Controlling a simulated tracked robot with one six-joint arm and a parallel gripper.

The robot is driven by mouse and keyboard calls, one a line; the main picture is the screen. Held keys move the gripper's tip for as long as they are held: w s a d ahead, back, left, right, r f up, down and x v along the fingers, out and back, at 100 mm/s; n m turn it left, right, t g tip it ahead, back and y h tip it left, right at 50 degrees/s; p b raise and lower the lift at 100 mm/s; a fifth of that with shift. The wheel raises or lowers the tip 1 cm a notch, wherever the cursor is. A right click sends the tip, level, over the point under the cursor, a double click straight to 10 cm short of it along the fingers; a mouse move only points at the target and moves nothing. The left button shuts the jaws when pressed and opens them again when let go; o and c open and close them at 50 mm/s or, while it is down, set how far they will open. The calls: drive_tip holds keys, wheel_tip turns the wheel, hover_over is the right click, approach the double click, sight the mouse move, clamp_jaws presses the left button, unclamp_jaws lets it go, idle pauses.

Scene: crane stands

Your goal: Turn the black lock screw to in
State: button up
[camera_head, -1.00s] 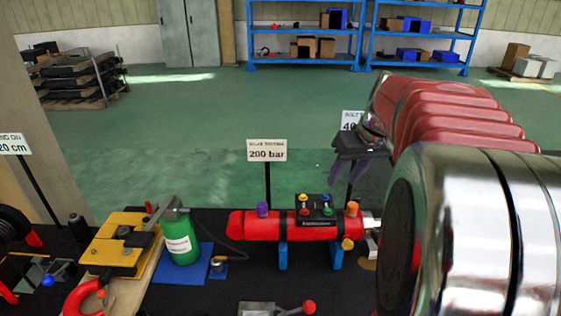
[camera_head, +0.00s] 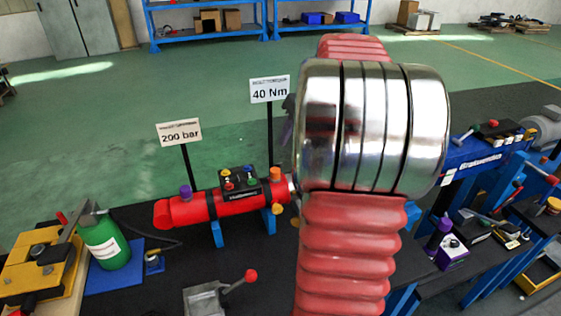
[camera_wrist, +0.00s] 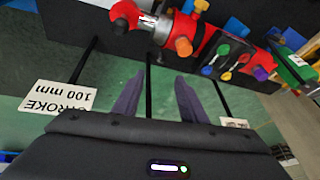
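I cannot pick out the black lock screw for certain. A round black part (camera_wrist: 121,26) shows at the rod end of the red cylinder in the wrist view, but I cannot tell if it is the screw. The red cylinder (camera_head: 234,207) lies on blue supports on the black bench and also shows upside down in the wrist view (camera_wrist: 203,40). My gripper (camera_wrist: 158,90) is open and empty, its two purple-grey fingers apart over the green floor, away from the cylinder. In the head view my arm hides most of it.
A block with coloured knobs (camera_head: 240,181) sits on the cylinder. A green bottle (camera_head: 107,243) and a yellow device (camera_head: 42,262) stand at left. Signs on posts read 200 bar (camera_head: 178,133) and 40 Nm (camera_head: 270,89). A blue unit (camera_head: 477,157) and more benches lie right.

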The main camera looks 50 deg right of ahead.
sight(279, 166)
drive_tip(key=x, duration=1.3)
drive_tip(key=shift+s, duration=0.1)
drive_tip(key=shift+c, duration=0.5)
clamp_jaws()
